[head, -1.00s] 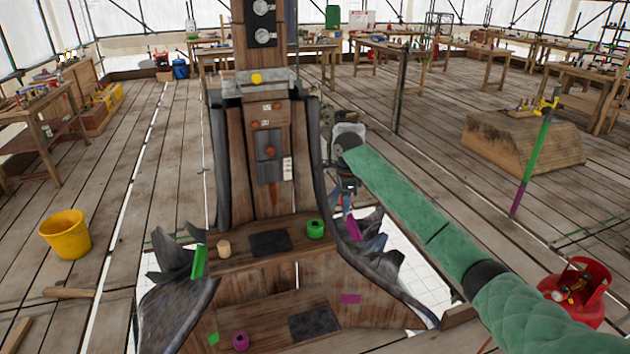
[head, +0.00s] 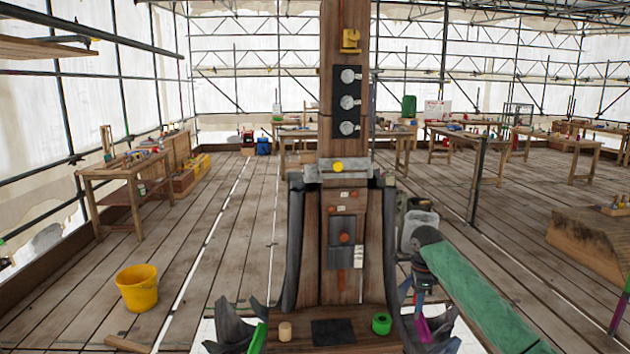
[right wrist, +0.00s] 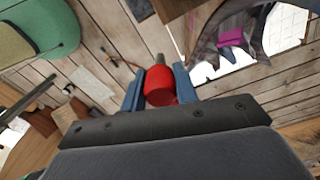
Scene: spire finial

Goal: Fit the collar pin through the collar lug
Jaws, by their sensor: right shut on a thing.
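My right gripper (head: 420,296) is low at the right of the wooden spire, apart from it. In the right wrist view its blue fingers (right wrist: 160,90) are shut on a red-handled piece with a short grey metal tip, which I take for the collar pin (right wrist: 160,86). The tip points away from the wrist. A grey metal collar (head: 308,176) goes across the spire above the gripper, with a round yellow spot (head: 337,167) on its front. I cannot clearly make out the collar lug. My left gripper is not in view.
The wooden spire (head: 345,140) stands in the middle, with dark curved lead sheets (head: 294,250) down its sides. A green ring (head: 381,323) and a wooden plug (head: 285,331) sit on its ledge. A yellow bucket (head: 137,288) stands on the open floor at left.

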